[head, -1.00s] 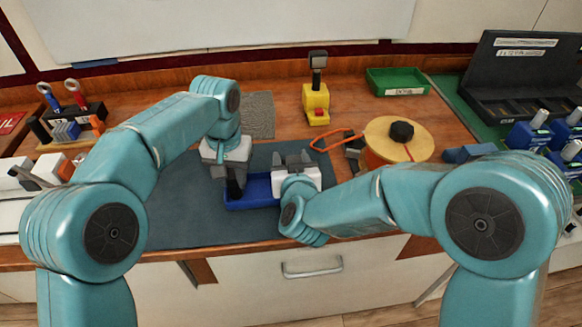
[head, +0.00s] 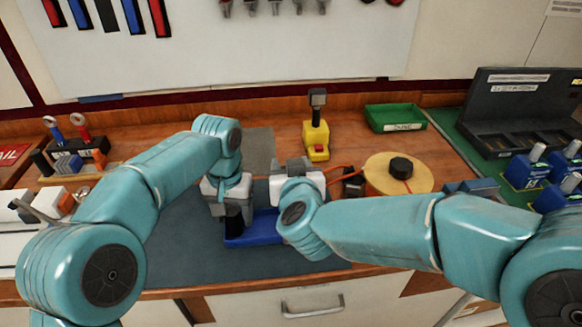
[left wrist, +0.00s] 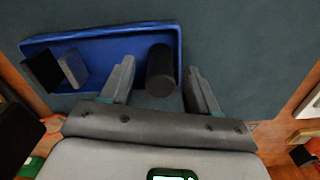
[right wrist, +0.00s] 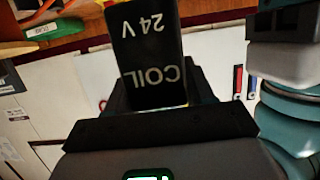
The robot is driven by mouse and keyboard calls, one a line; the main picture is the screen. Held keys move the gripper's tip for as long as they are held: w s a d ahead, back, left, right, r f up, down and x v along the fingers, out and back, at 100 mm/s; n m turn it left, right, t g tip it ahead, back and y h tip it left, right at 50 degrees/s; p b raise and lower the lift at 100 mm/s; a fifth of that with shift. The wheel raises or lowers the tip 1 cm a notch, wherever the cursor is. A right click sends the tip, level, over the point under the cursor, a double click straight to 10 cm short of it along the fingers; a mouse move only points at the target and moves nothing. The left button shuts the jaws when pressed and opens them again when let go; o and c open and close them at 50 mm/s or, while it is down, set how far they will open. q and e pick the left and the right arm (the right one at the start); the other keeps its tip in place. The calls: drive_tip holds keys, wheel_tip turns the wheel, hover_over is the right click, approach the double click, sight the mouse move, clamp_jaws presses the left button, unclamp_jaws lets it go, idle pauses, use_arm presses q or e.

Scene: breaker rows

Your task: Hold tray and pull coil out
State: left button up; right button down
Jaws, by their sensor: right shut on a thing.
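The blue tray (head: 258,233) lies on the dark mat near the bench's front. In the left wrist view, the tray (left wrist: 100,40) has a black post (left wrist: 161,70) at one end. My left gripper (left wrist: 163,90) is open, with a finger on either side of the post and gaps visible. My right gripper (head: 291,166) is shut on the black coil (right wrist: 150,50), marked "COIL 24V". In the right wrist view the wall is behind the coil; the tray does not show there. A dark block (left wrist: 42,70) and a grey block (left wrist: 72,68) show at the tray's other end.
A yellow device (head: 316,140) and a green bin (head: 396,118) stand behind. A black open case (head: 520,115) is far right. The mat (head: 180,245) left of the tray is clear.

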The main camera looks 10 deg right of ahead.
use_arm(q)
drive_tip(key=shift+r, duration=0.1)
wheel_tip(320, 180, up, 12)
idle(0.5)
drive_tip(key=shift+s, duration=0.1)
